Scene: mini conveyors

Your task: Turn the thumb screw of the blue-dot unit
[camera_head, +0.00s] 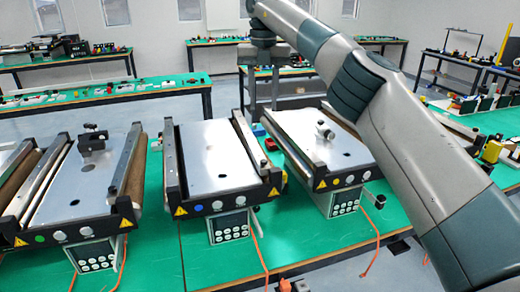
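The blue-dot unit is the middle mini conveyor (205,160), with a blue dot (199,208) on its dark front rail between yellow warning labels. A silver plate covers its top, and a keypad box (229,227) hangs below its front. A small knob-like part (263,164) shows at its right side; I cannot tell whether it is the thumb screw. My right arm comes in from the right, and my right gripper (263,108) points down behind the far right corner of this unit, apart from the knob-like part. Its fingers look spread and empty. My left gripper is not in view.
A green-dot conveyor (70,190) stands left, with a black block (92,138) on its plate. Orange cables hang in front.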

